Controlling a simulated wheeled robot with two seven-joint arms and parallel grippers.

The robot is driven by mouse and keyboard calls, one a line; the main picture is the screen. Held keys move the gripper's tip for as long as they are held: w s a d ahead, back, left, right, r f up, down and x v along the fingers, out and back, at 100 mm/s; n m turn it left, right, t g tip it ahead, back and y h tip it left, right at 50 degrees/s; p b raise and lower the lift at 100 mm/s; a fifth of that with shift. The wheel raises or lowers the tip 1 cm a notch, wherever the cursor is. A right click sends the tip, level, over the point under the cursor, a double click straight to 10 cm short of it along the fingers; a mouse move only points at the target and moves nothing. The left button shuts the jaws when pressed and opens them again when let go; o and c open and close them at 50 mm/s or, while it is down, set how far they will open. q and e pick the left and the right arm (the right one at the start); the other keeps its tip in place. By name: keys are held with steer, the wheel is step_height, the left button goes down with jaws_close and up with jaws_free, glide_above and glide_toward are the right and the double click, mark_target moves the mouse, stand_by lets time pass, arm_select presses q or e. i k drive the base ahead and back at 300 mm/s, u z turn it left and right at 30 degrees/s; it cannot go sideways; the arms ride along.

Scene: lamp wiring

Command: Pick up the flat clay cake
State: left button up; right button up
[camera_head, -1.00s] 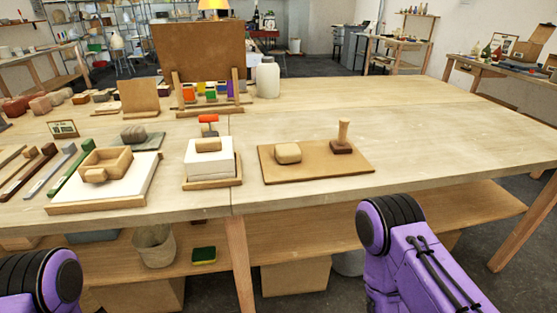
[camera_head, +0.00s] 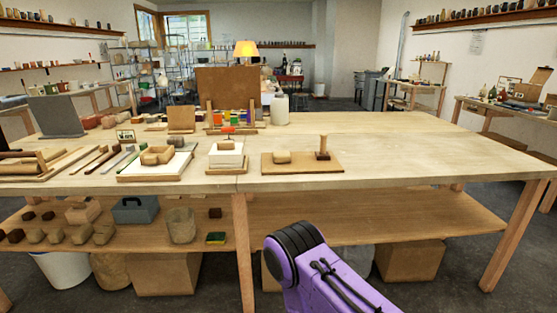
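A small pale clay piece (camera_head: 282,157) with rounded edges lies on a brown board (camera_head: 300,168) on the table. It looks like the flat clay cake, but I cannot be sure. A wooden stamp-like tool (camera_head: 323,148) stands upright at the right of the same board. Another pale block (camera_head: 226,145) sits on a white stack (camera_head: 226,158) to the left. A purple link of my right arm shows at the bottom, in front of the table and well apart from the clay. Neither gripper is in view.
The wooden table (camera_head: 400,155) is bare on its right side. A brown upright panel (camera_head: 228,88) and a white jar (camera_head: 279,108) stand behind. The lower shelf (camera_head: 350,215) juts out.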

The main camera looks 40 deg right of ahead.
mark_target(282, 157)
steer(key=z, duration=0.8)
steer(key=i, duration=0.8)
steer(key=z, duration=0.8)
